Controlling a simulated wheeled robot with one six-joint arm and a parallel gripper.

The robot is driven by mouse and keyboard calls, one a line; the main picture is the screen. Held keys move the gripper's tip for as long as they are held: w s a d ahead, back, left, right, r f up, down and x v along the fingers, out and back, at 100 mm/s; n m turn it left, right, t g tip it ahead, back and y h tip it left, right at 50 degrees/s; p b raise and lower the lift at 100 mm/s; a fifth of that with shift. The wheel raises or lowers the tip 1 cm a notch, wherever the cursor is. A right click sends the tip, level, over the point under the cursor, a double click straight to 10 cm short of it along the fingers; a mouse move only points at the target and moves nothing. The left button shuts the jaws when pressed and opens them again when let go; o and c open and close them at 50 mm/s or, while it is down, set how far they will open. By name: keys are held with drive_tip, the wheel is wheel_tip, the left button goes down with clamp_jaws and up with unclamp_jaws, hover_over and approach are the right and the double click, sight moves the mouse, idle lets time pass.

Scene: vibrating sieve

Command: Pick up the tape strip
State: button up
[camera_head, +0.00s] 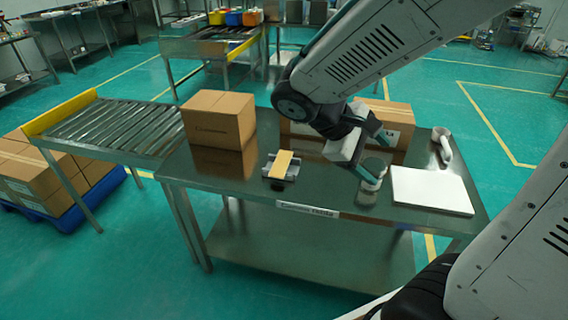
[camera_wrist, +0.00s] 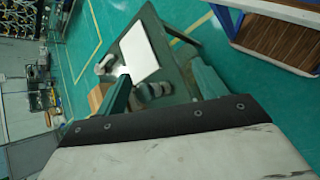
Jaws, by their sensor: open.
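A tan strip that looks like the tape strip (camera_head: 282,163) lies across a small grey holder (camera_head: 270,172) on the steel table (camera_head: 235,186). My gripper (camera_head: 374,155) is open and empty, above the table to the right of the strip and well apart from it. Its fingers are near a round metal-and-glass container (camera_head: 371,183) in the picture. In the wrist view the open fingers (camera_wrist: 162,87) frame grey round shapes (camera_wrist: 150,91). I cannot make out the strip in the wrist view.
A cardboard box (camera_head: 219,119) stands left behind the strip; another box (camera_head: 397,117) is behind my gripper. A white flat slab (camera_head: 431,190) and a white curved part (camera_head: 443,146) lie at the right. A roller conveyor (camera_head: 115,128) adjoins the table's left.

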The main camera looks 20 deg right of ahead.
drive_tip(key=w+a+f+n+t+h, duration=0.35)
drive_tip(key=w+f+n+t, duration=0.25)
drive_tip(key=w+f+n, duration=0.3)
drive_tip(key=w+a+f+n+t+h, duration=0.35)
drive_tip(key=w+f+n+t, duration=0.2)
drive_tip(key=w, duration=0.55)
drive_tip(key=n+t+y, duration=0.5)
drive_tip(key=n+t, duration=0.1)
drive_tip(key=n, duration=0.2)
approach(275, 187)
drive_tip(key=r, duration=0.1)
drive_tip(key=w+r, duration=0.1)
drive_tip(key=r, duration=0.1)
drive_tip(key=w+d+r, duration=0.1)
drive_tip(key=shift+w+r, duration=0.25)
drive_tip(key=shift+r, duration=0.05)
drive_tip(key=shift+w+d+f, duration=0.15)
drive_tip(key=shift+w, duration=0.1)
drive_tip(key=x, duration=0.4)
drive_tip(key=f+x, duration=0.1)
drive_tip(key=x, duration=0.2)
drive_tip(key=shift+s+d, duration=0.2)
drive_tip(key=shift+d, duration=0.15)
drive_tip(key=shift+c, duration=0.3)
drive_tip(key=c, duration=1)
